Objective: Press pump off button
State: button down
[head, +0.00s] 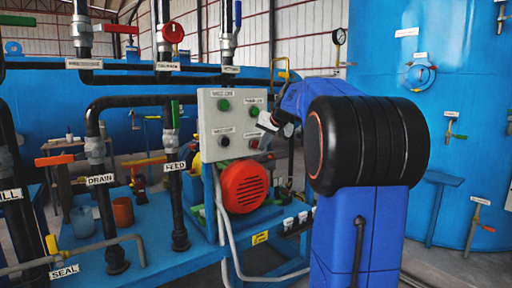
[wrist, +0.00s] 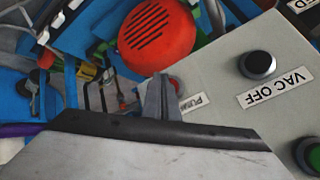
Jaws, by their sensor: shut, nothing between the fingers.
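The grey control box (head: 208,125) carries two green buttons above and two darker ones below. In the wrist view the box is upside down. There a red button (wrist: 174,83) sits beside a label (wrist: 196,102) reading "PUM", the rest hidden behind my gripper. This button is partly covered by my shut, empty gripper (wrist: 161,78), whose fingers overlap it in the picture. I cannot tell if they touch it. In the head view my gripper (head: 267,122) is at the right side of the box, near its right column of buttons.
A black button (wrist: 257,65) labelled VAC OFF is on the same panel, with a green button (wrist: 309,156) at the edge. An orange-red motor cover (head: 244,186) stands below the box. Pipes and valves, such as the drain pipe (head: 105,215), fill the left. A blue tank (head: 450,80) stands right.

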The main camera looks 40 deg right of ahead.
jog(key=shift+w, duration=0.15)
dwell(0.6)
jog(key=shift+w, duration=0.75)
dwell(0.8)
jog(key=shift+s, duration=0.9)
jog(key=s, duration=0.5)
dwell(0.6)
dwell(0.6)
